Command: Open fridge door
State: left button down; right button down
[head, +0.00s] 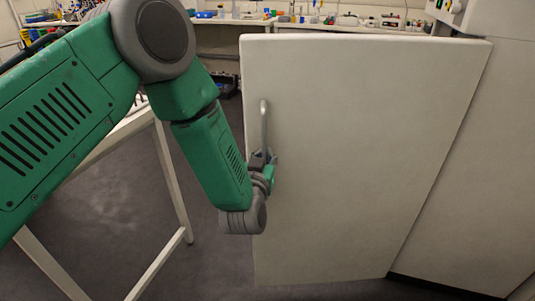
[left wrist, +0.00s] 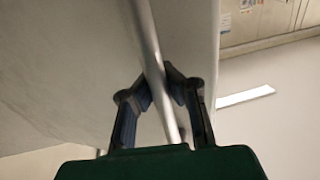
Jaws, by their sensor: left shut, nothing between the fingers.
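The fridge door (head: 360,150) is a large pale panel in the middle of the head view. It stands swung out from the pale fridge body (head: 490,170) at the right, with the lab showing beyond its top and left edges. Its grey bar handle (head: 264,125) is upright near the left edge. My left gripper (head: 262,160) is at the lower part of the handle. In the left wrist view the handle (left wrist: 150,45) runs across the dark fingers (left wrist: 160,88), which are shut with nothing held; exact contact is unclear. My right gripper is out of view.
A white-framed table (head: 170,180) stands at the left, close to my left arm. A bench (head: 330,27) with lab items runs along the back. A dark object (head: 225,83) sits on the floor beneath it. Grey floor (head: 200,270) is clear left of the door.

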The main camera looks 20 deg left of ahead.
pick_arm(q)
jog(key=shift+s+a+f, duration=0.1)
jog(key=shift+a+f, duration=0.2)
jog(key=c, duration=1.5)
grip_release()
jog(key=shift+c, duration=0.2)
jog(key=shift+a+r, duration=0.1)
jog(key=shift+a, duration=0.05)
jog(key=s+d, duration=0.1)
jog(key=s, duration=1)
jog(key=shift+s+d, duration=0.15)
jog(key=shift+s, duration=0.25)
